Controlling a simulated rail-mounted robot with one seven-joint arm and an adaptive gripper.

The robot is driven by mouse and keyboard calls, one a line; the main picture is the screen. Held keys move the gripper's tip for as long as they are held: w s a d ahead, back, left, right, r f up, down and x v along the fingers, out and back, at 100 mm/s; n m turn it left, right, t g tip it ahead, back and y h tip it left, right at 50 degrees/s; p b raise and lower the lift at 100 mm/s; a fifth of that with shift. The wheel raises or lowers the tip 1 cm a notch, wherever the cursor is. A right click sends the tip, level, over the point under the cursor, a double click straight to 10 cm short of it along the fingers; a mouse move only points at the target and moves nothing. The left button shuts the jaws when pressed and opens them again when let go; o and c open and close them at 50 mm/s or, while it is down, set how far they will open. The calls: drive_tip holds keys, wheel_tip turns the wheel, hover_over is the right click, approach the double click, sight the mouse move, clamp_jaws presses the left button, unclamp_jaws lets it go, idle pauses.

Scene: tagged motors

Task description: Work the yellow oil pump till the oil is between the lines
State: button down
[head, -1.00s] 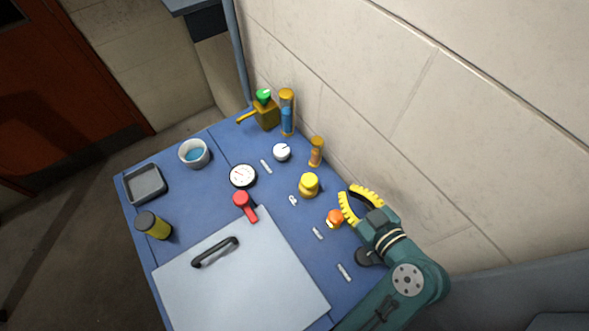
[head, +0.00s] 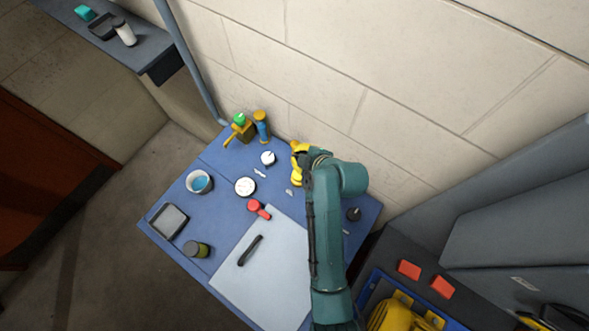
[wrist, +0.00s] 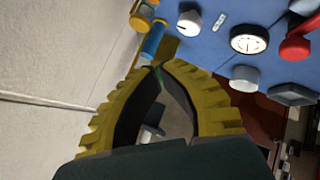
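The yellow oil pump (head: 242,131) is a small box with a green top and a side lever, at the far corner of the blue bench. It is partly seen in the wrist view (wrist: 170,47), behind my fingertips. Beside it stands a sight tube (head: 261,125) with blue in it, also in the wrist view (wrist: 153,40). Its level lines are too small to read. My gripper (head: 296,151) is over the bench's wall side, right of the pump and apart from it. In the wrist view its yellow fingers (wrist: 158,67) meet at the tips, with nothing seen held.
A white dial (head: 268,158), a round gauge (head: 245,186) and a red lever (head: 259,209) stand on the bench. A cup of blue liquid (head: 199,182), a grey tray (head: 167,221) and a dark can (head: 196,249) are at left. The wall is close behind.

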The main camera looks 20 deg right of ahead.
sight(298, 176)
drive_tip(key=shift+f, duration=0.2)
wheel_tip(298, 176, down, 8)
drive_tip(key=b, duration=0.6)
drive_tip(key=shift+f+b, duration=0.25)
drive_tip(key=shift+b, duration=0.15)
drive_tip(key=shift+f, duration=0.1)
idle(0.7)
drive_tip(key=shift+f+b, duration=0.3)
drive_tip(key=shift+b, duration=0.05)
drive_tip(key=shift+f+b, duration=0.85)
drive_tip(key=shift+f, duration=0.25)
idle(0.8)
drive_tip(key=shift+r, duration=0.1)
drive_tip(key=shift+r+p, duration=1.1)
drive_tip(key=shift+r, duration=0.25)
